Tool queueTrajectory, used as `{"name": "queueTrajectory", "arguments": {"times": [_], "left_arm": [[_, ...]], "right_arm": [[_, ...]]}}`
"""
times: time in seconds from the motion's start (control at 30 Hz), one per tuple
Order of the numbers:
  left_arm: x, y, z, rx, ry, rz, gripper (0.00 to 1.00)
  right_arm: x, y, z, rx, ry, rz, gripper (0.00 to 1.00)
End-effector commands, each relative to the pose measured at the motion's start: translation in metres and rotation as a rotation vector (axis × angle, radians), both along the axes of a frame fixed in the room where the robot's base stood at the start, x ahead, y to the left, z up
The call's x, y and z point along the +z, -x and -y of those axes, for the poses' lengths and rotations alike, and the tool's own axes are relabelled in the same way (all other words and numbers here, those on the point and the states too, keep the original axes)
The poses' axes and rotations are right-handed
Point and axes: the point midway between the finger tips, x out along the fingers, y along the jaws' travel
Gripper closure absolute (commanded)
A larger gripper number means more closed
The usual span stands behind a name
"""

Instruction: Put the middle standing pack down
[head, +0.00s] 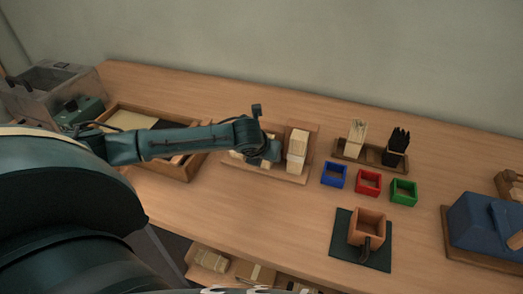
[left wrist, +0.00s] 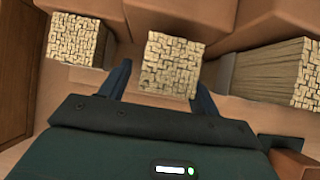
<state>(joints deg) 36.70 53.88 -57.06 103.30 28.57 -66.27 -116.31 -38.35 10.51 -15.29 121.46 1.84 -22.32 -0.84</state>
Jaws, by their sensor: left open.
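Three packs of pale bristles with cut, speckled ends show in the left wrist view: a left pack (left wrist: 77,41), a middle pack (left wrist: 171,66) and a right pack (left wrist: 276,72), whose long side also shows. My left gripper (left wrist: 160,82) is open, with one finger on each side of the middle pack; whether the fingers touch it I cannot tell. In the head view my left gripper (head: 263,152) is over the wooden rack (head: 291,178) and hides most of the middle pack. The right-hand pale pack (head: 298,146) stands clear of the gripper. My right gripper is not in view.
A wooden tray (head: 185,172) lies left of the rack, under my arm. Blue (head: 333,175), red (head: 368,182) and green (head: 404,191) boxes sit to the right. Behind them is a holder (head: 370,155) with pale and black bristles. A wooden box (head: 367,225) stands on a dark mat.

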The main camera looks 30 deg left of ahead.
Motion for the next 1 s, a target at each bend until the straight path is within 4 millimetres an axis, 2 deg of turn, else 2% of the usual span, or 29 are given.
{"name": "queueTrajectory", "arguments": {"times": [0.53,0.7,1.0], "left_arm": [[0.084,0.054,0.013,-0.001,0.001,0.003,0.38],[0.096,0.062,0.015,0.001,0.0,0.002,0.38],[0.097,0.064,0.015,0.001,0.0,0.001,0.38]], "right_arm": [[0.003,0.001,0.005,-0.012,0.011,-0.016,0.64],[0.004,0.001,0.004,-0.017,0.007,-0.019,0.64],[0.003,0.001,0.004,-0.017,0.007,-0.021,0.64]]}}
